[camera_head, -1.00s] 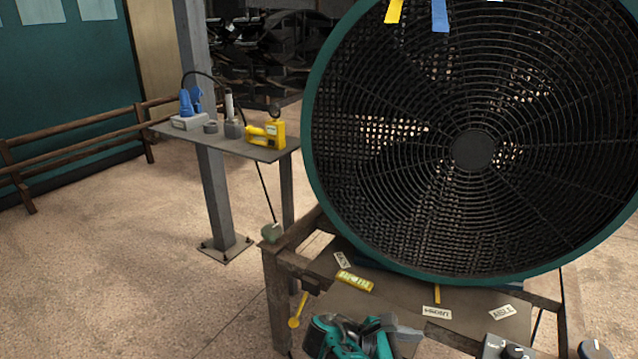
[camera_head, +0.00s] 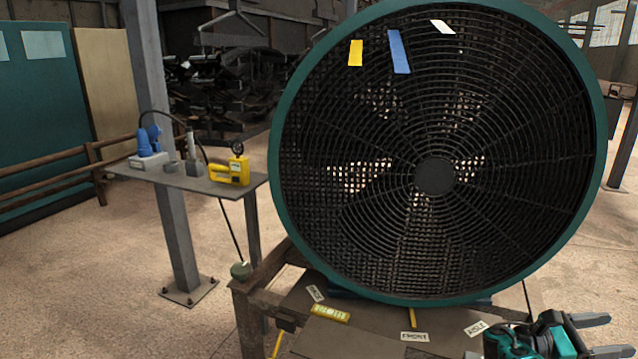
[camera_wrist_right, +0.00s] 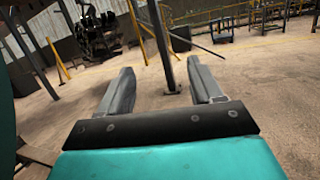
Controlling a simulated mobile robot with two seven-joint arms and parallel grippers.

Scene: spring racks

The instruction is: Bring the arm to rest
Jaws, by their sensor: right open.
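My right gripper (camera_head: 598,334) is at the lower right of the head view, teal and black with grey fingers pointing right. In the right wrist view its two fingers (camera_wrist_right: 164,88) are spread apart with nothing between them. Beyond the fingers are bare floor and a grey post (camera_wrist_right: 158,45). In the head view the gripper is in front of the bench, to the lower right of the big fan. My left gripper is not in view.
A large teal-rimmed fan (camera_head: 436,178) stands on a bench (camera_head: 375,342) with small labels. At left, a side shelf (camera_head: 205,185) by a post (camera_head: 160,130) holds a blue tool (camera_head: 149,142) and a yellow device (camera_head: 232,171). Floor at left is open.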

